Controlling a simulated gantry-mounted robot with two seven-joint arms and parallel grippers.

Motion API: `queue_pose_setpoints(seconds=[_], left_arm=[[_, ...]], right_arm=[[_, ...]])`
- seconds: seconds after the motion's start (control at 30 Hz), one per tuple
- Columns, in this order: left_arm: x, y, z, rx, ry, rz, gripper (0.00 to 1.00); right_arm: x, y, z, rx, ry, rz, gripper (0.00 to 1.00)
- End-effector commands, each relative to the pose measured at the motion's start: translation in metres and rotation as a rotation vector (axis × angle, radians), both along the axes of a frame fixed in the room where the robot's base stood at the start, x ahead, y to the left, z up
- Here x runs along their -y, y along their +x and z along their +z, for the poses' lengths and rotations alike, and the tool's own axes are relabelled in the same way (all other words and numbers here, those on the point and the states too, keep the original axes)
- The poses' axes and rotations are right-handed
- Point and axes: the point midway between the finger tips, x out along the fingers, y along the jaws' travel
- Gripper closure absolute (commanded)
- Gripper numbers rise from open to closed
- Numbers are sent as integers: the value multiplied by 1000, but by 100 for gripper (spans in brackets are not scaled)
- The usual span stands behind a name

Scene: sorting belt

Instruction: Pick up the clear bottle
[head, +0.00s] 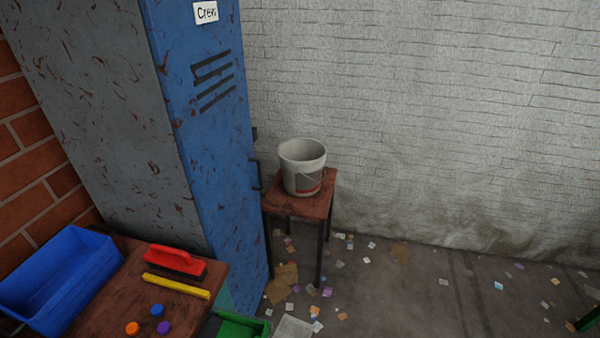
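No clear bottle shows in the head view. Neither of my grippers is in view.
A blue locker (205,130) stands at the left. A bucket (302,168) sits on a small stool (318,205) beside it. A wooden table (100,310) at bottom left bears a blue bin (55,278), a red-handled tool (175,262), a yellow bar (176,286) and caps. Litter covers the floor.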

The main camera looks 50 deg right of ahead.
Motion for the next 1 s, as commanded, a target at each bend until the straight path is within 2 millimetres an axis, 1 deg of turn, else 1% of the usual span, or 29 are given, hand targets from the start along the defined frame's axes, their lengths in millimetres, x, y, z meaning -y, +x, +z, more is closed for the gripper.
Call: queue_pose_setpoints(seconds=[0.3,0.37,0.6,0.7,0.9,1.0], left_arm=[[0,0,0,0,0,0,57],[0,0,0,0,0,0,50],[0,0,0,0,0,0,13],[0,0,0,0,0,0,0],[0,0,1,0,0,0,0],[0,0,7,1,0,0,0]], right_arm=[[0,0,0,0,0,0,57],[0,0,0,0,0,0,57],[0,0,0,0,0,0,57],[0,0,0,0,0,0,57],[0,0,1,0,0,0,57],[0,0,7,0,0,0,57]])
